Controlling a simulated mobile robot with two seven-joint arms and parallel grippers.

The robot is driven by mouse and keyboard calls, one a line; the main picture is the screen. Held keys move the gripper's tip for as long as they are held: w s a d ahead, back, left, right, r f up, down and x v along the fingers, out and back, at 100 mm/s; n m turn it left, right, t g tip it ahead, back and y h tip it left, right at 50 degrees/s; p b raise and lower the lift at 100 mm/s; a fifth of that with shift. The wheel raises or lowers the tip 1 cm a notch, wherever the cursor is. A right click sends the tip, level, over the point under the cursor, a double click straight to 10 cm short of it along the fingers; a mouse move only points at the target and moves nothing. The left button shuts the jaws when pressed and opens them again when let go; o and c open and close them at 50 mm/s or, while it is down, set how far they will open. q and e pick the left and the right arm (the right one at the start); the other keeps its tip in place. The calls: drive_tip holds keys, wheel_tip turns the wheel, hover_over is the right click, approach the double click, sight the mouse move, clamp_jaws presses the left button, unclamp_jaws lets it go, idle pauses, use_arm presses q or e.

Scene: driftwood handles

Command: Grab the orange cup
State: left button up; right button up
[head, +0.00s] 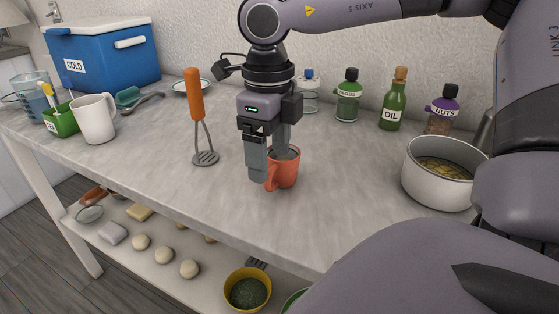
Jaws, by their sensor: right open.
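The orange cup (290,174) stands upright on the grey table in the middle of the head view, with its handle toward the lower left. My right gripper (270,160) points straight down over it. The gripper is open, with one finger in front at the cup's left side, covering part of it, and the other finger at or behind the cup's rim. I cannot tell whether either finger touches the cup. My left gripper is not in view.
An orange-handled masher (196,110) stands just left of the gripper. A white mug (95,122) and blue cooler (104,58) are at left. Several bottles, including the oil bottle (394,104), line the back. A pot (437,178) stands at right. Table front is clear.

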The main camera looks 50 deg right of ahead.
sight(272, 168)
drive_tip(key=f, duration=0.5)
drive_tip(key=shift+s+f, duration=0.1)
drive_tip(key=shift+s, duration=0.1)
drive_tip(key=c, duration=1.3)
drive_tip(key=shift+o, duration=0.2)
drive_tip(key=shift+r, duration=0.2)
